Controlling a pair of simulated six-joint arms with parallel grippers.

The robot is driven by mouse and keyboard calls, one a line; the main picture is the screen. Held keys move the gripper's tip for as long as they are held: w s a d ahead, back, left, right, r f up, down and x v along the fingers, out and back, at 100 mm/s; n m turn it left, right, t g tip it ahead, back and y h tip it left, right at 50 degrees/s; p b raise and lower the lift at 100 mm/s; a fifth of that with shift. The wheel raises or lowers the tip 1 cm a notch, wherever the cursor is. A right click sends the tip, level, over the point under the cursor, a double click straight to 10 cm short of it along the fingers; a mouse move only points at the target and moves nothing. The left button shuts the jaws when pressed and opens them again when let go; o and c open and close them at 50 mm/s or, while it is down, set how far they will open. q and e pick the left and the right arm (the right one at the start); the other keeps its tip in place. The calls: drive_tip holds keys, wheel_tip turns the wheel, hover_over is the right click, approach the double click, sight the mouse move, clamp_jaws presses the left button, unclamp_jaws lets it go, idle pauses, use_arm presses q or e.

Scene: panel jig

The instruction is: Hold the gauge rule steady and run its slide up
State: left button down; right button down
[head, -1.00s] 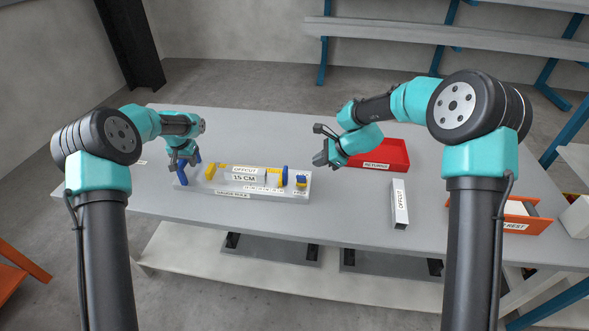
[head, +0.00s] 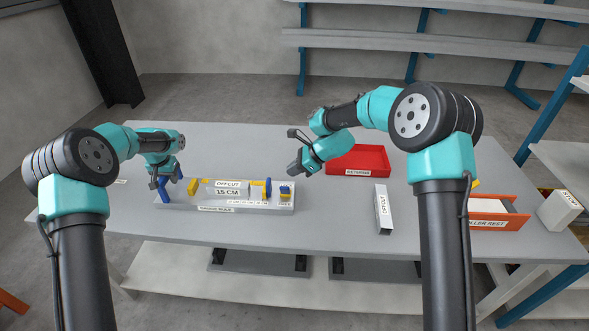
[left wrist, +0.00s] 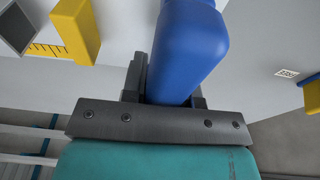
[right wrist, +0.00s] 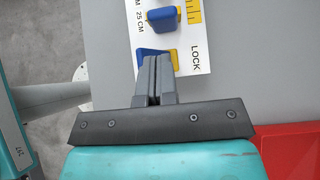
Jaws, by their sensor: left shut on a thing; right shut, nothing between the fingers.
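The gauge rule (head: 170,205) is a pale board lying on the bench, with a yellow end stop (head: 192,186) and a blue handle (head: 163,189) at its left end. A grey offcut marked 15 CM (head: 228,188) lies between the stop and the yellow slide (head: 258,189), which has a blue disc (head: 268,187). The blue-and-yellow lock (head: 285,190) is at the right end. My left gripper (head: 165,180) is shut on the blue handle, also seen in the left wrist view (left wrist: 185,50). My right gripper (head: 296,167) is shut and empty above the lock's right; its fingers partly hide the lock (right wrist: 155,55).
A red returns tray (head: 358,173) stands behind and right of the rule. A loose white offcut (head: 383,210) lies right of it. An orange filler rest tray (head: 500,224) and a pale block (head: 558,210) are at the far right. The bench between rule and loose offcut is clear.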

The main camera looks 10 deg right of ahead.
sight(269, 182)
use_arm(q)
drive_tip(key=shift+s+d+f, duration=0.15)
drive_tip(key=shift+f, duration=0.25)
use_arm(e)
drive_tip(key=x, duration=0.7)
drive_tip(key=shift+a+f, duration=0.15)
drive_tip(key=shift+a, duration=0.05)
drive_tip(key=a, duration=0.3)
drive_tip(key=w+a, duration=0.1)
drive_tip(key=a, duration=0.6)
drive_tip(key=shift+w+a, duration=0.25)
drive_tip(key=shift+w, duration=0.15)
use_arm(q)
drive_tip(key=shift+d, duration=0.1)
use_arm(e)
drive_tip(key=shift+a, duration=0.2)
drive_tip(key=shift+d+r, duration=0.25)
drive_tip(key=shift+r, duration=0.1)
drive_tip(key=v, duration=0.9)
drive_tip(key=shift+d, duration=0.5)
